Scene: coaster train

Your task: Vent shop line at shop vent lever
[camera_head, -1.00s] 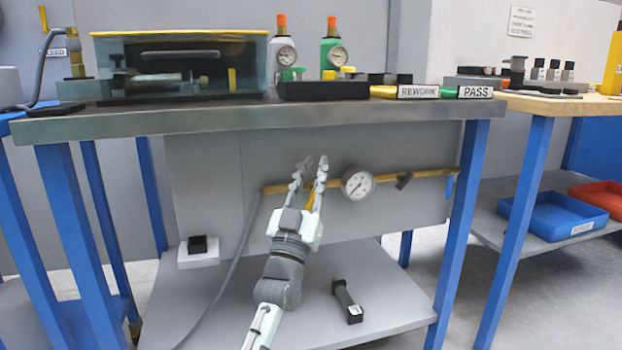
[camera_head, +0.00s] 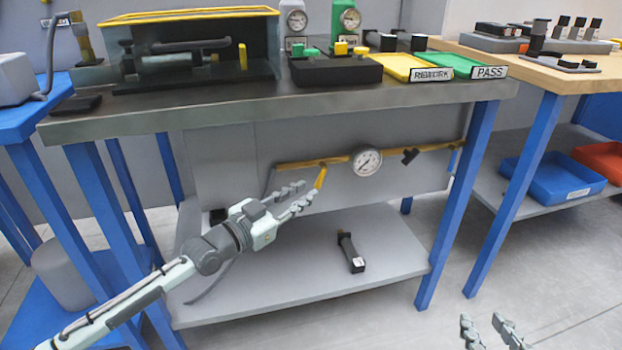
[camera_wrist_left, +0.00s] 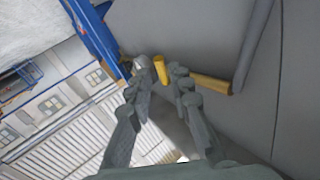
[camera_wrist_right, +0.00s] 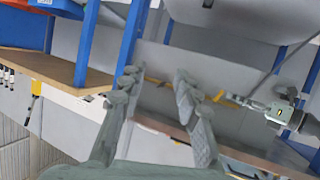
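A yellow lever (camera_head: 320,178) hangs from a brass pipe (camera_head: 432,147) under the steel bench, left of a round white gauge (camera_head: 366,161). My left gripper (camera_head: 297,197) is open, just left of and below the lever. In the left wrist view the lever (camera_wrist_left: 160,69) shows between the tips of the open fingers (camera_wrist_left: 158,77); contact cannot be told. My right gripper (camera_head: 490,328) is open and empty at the bottom right, over the floor. In the right wrist view its fingers (camera_wrist_right: 158,82) are spread, with the pipe beyond.
A lower shelf (camera_head: 300,270) holds a black tool (camera_head: 350,252). Blue bench legs (camera_head: 458,205) stand at the sides. The bench top carries a clear-walled tank (camera_head: 190,50), a black box (camera_head: 335,70) and REWORK and PASS trays (camera_head: 455,64). Blue and red bins (camera_head: 550,178) lie at right.

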